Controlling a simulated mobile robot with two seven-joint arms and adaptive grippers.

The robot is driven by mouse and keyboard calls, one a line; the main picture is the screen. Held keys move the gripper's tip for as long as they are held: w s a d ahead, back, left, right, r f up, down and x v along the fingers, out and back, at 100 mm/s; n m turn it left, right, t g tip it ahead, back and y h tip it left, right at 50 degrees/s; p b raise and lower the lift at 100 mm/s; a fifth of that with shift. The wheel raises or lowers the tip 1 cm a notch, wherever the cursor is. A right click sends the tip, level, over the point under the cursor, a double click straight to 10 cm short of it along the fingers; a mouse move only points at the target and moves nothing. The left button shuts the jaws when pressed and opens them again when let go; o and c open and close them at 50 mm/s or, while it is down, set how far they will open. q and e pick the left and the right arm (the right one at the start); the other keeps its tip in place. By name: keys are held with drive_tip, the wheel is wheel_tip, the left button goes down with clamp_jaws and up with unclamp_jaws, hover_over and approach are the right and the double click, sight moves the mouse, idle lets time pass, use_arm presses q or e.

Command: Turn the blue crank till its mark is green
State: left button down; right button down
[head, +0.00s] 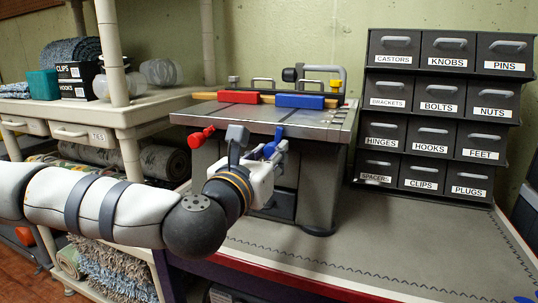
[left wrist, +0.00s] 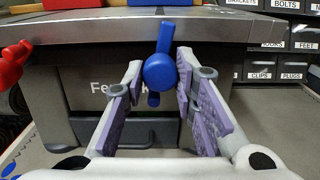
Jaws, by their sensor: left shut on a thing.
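The blue crank (head: 276,137) is on the front of the grey bench machine (head: 318,180), below its tabletop. In the left wrist view, the crank's round blue knob (left wrist: 160,72) faces me, with a blue arm rising upright behind it. My left gripper (head: 258,146) is at the machine's front. Its two purple-padded fingers (left wrist: 160,80) are on either side of the blue crank, shut on it. The gripper and arm hide part of the crank in the head view. I cannot make out the crank's mark or its colour. My right gripper is not in view.
A red crank (head: 200,137) is left of the blue one on the same front. Red (head: 239,97) and blue (head: 300,101) blocks sit on the machine's top. Labelled drawers (head: 433,131) stand at right, and a shelf rack (head: 132,118) at left. The front-right bench surface (head: 400,235) is clear.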

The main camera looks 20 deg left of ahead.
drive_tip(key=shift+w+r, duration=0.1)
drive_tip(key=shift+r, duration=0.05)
use_arm(q)
drive_tip(key=m+p, duration=0.2)
drive_tip(key=m, duration=0.1)
drive_tip(key=m+p, duration=0.1)
drive_tip(key=m, duration=0.1)
drive_tip(key=shift+r, duration=0.25)
drive_tip(key=m+p, duration=0.3)
drive_tip(key=m, duration=0.2)
drive_tip(key=shift+r+m, duration=0.1)
drive_tip(key=shift+m, duration=0.2)
drive_tip(key=m+p, duration=0.2)
drive_tip(key=m, duration=0.3)
drive_tip(key=shift+p, duration=0.4)
drive_tip(key=m+p, duration=0.1)
drive_tip(key=m, duration=0.2)
drive_tip(key=shift+a, duration=0.1)
drive_tip(key=shift+f+m, duration=0.2)
drive_tip(key=shift+m, duration=0.4)
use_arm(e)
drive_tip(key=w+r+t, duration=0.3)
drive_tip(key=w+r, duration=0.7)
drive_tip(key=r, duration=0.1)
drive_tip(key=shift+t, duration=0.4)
use_arm(q)
drive_tip(key=shift+p, duration=0.3)
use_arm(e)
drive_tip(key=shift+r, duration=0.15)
